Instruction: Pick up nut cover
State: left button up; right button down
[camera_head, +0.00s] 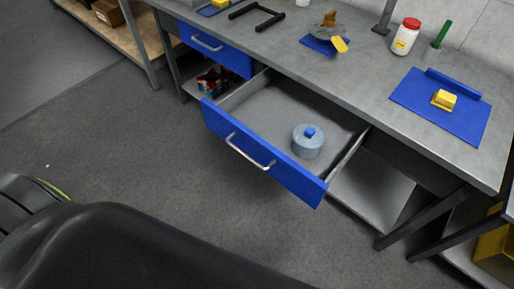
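A round, pale blue-grey part with a small bright blue knob on top, which looks like the nut cover (307,145), sits upright in a pulled-out drawer (262,165). It stands toward the drawer's right end, apart from the blue front panel. The rest of the drawer floor looks empty. Neither of my grippers shows in the head view. A large dark shape at the lower left appears to be part of my own body.
The grey workbench (360,75) carries a blue mat (415,100) with a yellow block (444,99), a white red-lidded jar (405,37) and a green item (441,33). Another blue-fronted drawer (215,50) is at left. Floor in front is clear.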

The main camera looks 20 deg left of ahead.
aim_at(307, 139)
jog(key=k+j+z, duration=0.1)
jog(key=j+z, duration=0.2)
jog(key=j, duration=0.15)
jog(key=k+j+z, duration=0.1)
jog(key=j+z, duration=0.2)
jog(key=k+j+z, duration=0.15)
jog(key=j+z, duration=0.15)
jog(key=j, duration=0.2)
jog(key=k+j+z, duration=0.25)
jog(key=i+j, duration=0.05)
jog(key=j, duration=0.05)
